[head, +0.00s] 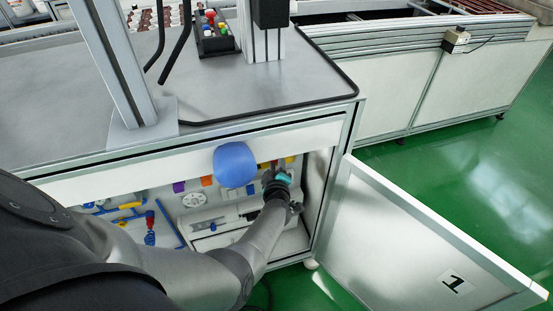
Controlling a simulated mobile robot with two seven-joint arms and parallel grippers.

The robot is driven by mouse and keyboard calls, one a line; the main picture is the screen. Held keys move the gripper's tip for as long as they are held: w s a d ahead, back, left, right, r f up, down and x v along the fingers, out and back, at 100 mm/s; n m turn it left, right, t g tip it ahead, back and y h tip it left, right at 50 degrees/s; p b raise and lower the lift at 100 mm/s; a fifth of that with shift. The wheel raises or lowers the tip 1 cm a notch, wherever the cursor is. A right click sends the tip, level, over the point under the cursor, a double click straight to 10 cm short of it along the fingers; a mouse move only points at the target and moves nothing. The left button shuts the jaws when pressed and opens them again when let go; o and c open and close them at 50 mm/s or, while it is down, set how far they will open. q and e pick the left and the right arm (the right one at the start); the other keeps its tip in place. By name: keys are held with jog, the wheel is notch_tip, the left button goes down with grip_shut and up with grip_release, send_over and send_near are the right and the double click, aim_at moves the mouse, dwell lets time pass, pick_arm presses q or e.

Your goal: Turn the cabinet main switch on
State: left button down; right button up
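The cabinet (180,158) under the grey worktop is open at the front, and its inner back panel shows several coloured parts. My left gripper (284,181) reaches into the right part of the opening, near the back panel. A teal patch shows at the gripper; whether its fingers are open or shut is too small to tell. Small red and yellow patches (289,160) show just above it. I cannot make out the main switch clearly; the gripper and a rounded blue shape (235,165) cover part of the panel. My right gripper is not in view.
The cabinet door (420,235), marked 1, stands swung open to the right. A black tray (212,38) with coloured buttons sits on the worktop (260,90) near an upright post. Blue and yellow tools (130,210) hang inside at left. Green floor (480,180) is clear beyond the door.

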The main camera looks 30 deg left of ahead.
pick_arm(q)
jog(key=m+g, duration=0.1)
jog(key=m, duration=0.1)
jog(key=m+g+y, duration=0.1)
jog(key=m, duration=0.1)
jog(key=m+g+y+p, duration=0.1)
jog(key=m+g, duration=0.1)
jog(key=m, duration=0.1)
jog(key=shift+w+d+r, duration=0.15)
jog(key=shift+w, duration=0.05)
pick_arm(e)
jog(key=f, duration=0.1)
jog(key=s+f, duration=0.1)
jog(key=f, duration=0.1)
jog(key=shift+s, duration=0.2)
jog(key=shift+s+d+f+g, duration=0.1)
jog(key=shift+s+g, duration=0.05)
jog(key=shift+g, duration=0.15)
pick_arm(q)
jog(key=c, duration=0.8)
grip_release()
